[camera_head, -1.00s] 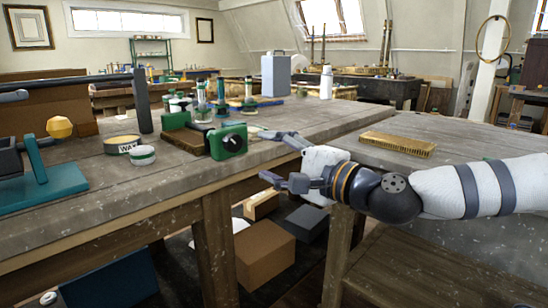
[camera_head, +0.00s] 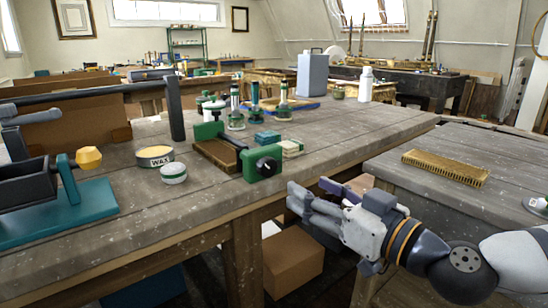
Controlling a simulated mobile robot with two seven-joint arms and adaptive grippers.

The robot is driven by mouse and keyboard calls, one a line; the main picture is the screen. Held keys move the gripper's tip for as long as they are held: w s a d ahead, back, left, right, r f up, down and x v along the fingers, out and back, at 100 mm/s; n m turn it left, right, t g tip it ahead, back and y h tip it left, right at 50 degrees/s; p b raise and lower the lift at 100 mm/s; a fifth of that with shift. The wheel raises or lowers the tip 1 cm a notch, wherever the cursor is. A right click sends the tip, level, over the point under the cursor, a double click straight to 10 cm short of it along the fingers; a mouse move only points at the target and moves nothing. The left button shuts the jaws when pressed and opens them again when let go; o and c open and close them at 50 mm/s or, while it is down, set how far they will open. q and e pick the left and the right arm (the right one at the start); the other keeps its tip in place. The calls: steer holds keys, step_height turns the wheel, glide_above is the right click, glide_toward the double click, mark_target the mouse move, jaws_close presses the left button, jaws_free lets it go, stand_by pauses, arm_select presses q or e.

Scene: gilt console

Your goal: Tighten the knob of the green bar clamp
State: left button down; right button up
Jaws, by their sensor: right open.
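The green bar clamp (camera_head: 262,163) lies on the wooden bench, with a brown wooden block (camera_head: 214,154) at its left along the bar. Its black knob (camera_head: 267,167) faces the front right, toward the bench edge. My right gripper (camera_head: 308,194) comes in from the right, in front of the bench edge, right of and lower than the knob in the picture. It is open, nothing shows between its fingers, and it is apart from the clamp. My left gripper is not in view.
A wax tin (camera_head: 155,156) and a smaller tin (camera_head: 173,173) sit left. A brush (camera_head: 446,166) lies on the right bench.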

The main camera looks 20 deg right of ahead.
mark_target(270, 170)
steer(key=x, duration=0.3)
steer(key=b+x, duration=0.1)
steer(key=x, duration=0.3)
steer(key=b+x, duration=0.1)
steer(key=x, duration=0.2)
steer(key=shift+w+a+f, duration=0.25)
steer(key=shift+f, duration=0.05)
steer(key=shift+w+a+r, duration=0.15)
steer(key=shift+w, duration=0.3)
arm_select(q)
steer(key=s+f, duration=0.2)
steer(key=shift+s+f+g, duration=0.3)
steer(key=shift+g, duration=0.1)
arm_select(e)
steer(key=c, duration=1.2)
